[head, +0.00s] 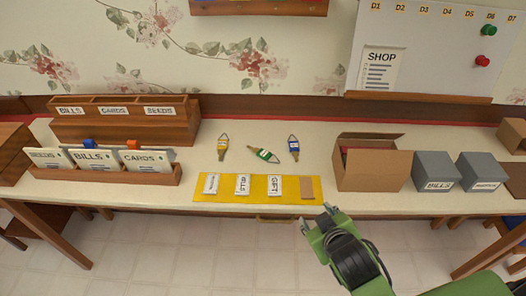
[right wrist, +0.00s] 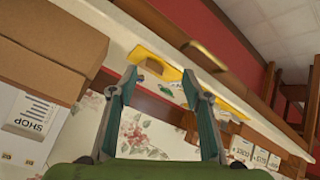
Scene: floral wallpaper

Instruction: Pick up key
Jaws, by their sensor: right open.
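Three keys with coloured tags lie apart on the table in the head view: a yellow-tagged key (head: 222,147), a green-tagged key (head: 263,154) lying slantwise, and a blue-tagged key (head: 293,148). My right gripper (head: 316,217) is open and empty, in front of the table edge and right of the yellow mat (head: 258,198). The keys are beyond it, up and to the left. In the right wrist view my gripper (right wrist: 160,78) is open, with the mat (right wrist: 147,54) beyond its fingers. I cannot clearly make out a key there. My left gripper is not in view.
White labelled cards and a brown piece (head: 307,188) lie on the mat. An open cardboard box (head: 380,172) and grey boxes (head: 437,170) stand to the right. Wooden card holders (head: 105,175) stand at the left. The table around the keys is clear.

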